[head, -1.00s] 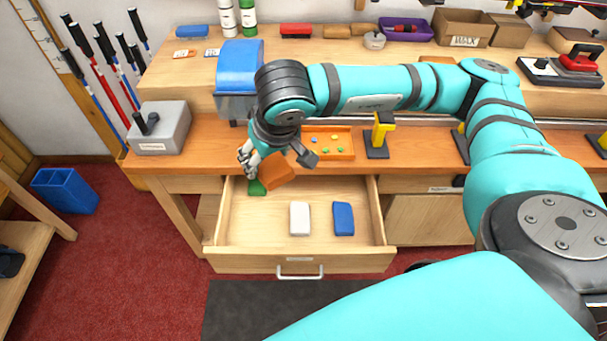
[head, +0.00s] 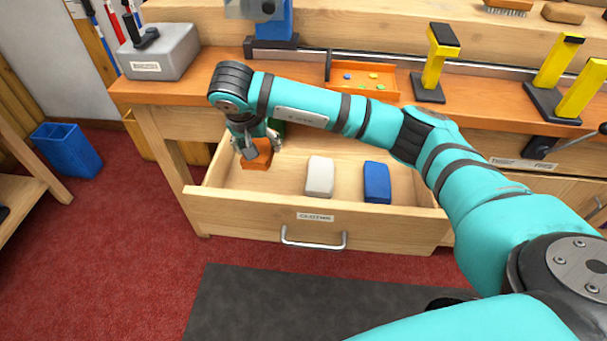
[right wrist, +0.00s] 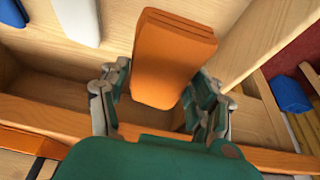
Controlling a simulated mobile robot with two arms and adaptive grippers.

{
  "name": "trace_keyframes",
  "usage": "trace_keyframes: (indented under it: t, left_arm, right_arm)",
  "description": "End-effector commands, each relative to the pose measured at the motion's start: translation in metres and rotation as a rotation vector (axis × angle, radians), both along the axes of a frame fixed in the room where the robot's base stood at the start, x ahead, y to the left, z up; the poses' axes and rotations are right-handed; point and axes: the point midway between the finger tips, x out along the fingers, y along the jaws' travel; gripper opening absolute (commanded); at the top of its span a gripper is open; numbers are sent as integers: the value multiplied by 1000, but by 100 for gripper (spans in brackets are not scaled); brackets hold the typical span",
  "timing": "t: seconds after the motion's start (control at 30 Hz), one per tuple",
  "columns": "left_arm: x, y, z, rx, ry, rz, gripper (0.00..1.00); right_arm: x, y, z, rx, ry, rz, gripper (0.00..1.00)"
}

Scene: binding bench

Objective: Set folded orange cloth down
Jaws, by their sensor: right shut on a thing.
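The folded orange cloth (head: 257,156) is between the fingers of my right gripper (head: 256,144), inside the left part of the open drawer (head: 315,221). In the right wrist view the orange cloth (right wrist: 172,62) is a thick folded block, with a gripper finger on each side. My right gripper is shut on it. I cannot tell whether its underside touches the drawer floor. A white folded cloth (head: 319,177) and a blue folded cloth (head: 377,183) lie to its right, apart from it. My left gripper is not in view.
The drawer's front wall and handle (head: 313,240) face me. An orange tray (head: 362,78) and yellow-black stands (head: 436,65) are on the bench. The drawer floor in front of the white cloth is bare.

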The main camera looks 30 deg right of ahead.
Motion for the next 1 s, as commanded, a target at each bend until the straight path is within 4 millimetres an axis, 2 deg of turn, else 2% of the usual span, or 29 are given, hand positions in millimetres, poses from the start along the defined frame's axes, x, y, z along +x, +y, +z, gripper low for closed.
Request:
trace_keyframes:
  t: [0.03, 0.2, 0.43, 0.6, 1.0]
  left_arm:
    - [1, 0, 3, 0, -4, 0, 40]
    - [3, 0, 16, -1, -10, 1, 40]
    - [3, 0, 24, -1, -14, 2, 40]
    - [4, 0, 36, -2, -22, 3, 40]
    - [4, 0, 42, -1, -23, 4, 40]
  right_arm:
    - [-1, 1, -13, 0, 6, 0, 36]
    - [-1, 1, -43, 0, 6, 2, 36]
    - [-1, 1, -61, 0, 4, 2, 36]
    - [-1, 0, -86, 0, 5, 1, 36]
    - [-1, 0, -92, 0, 1, 3, 36]
